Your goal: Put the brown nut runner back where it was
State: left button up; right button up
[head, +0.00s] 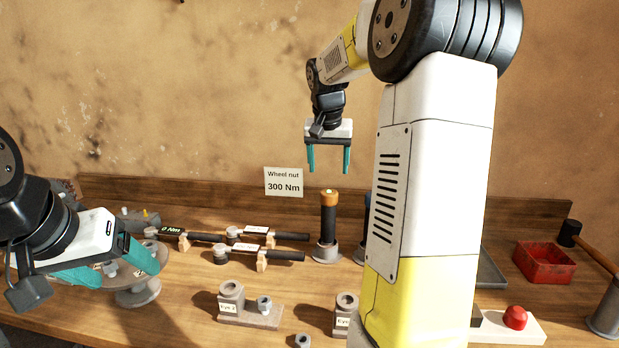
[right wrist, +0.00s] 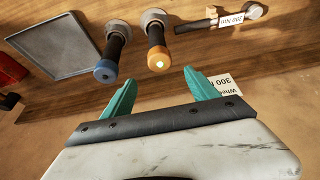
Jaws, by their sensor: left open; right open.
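The nut runner with a dark body and an orange-brown cap (head: 329,215) stands upright in a grey round holder (head: 326,252) near the back of the bench. It also shows in the right wrist view (right wrist: 157,52), apart from the fingers. My right gripper (head: 328,168) is open and empty, above the brown nut runner. In the right wrist view its two teal fingers (right wrist: 158,95) are spread with nothing between them. A blue-capped nut runner (right wrist: 108,62) stands beside it; in the head view my right arm mostly hides it. My left gripper (head: 112,268) is open at the left, over a grey round stand.
Several torque wrenches (head: 282,254) lie on wooden rests left of the nut runner. A sign reading "Wheel nut 300 Nm" (head: 284,182) stands behind. Labelled grey blocks (head: 247,313) are in front. A red bin (head: 545,263), a red button (head: 515,317) and a grey tray (right wrist: 53,42) are to the right.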

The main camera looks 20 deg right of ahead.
jog(key=s+a+f+n+y, duration=0.1)
jog(key=s+a+n, duration=0.1)
jog(key=s+a, duration=0.3)
jog(key=s+a+f+n+t+y, duration=0.1)
jog(key=s+a, duration=0.4)
jog(key=s, duration=0.8)
jog(key=s+a+f+n+t+y, duration=0.1)
jog(key=s+a, duration=0.3)
jog(key=s, duration=0.5)
jog(key=shift+s+a+n+y, duration=0.15)
jog(key=shift+a+n+y, duration=0.35)
jog(key=shift+n, duration=0.4)
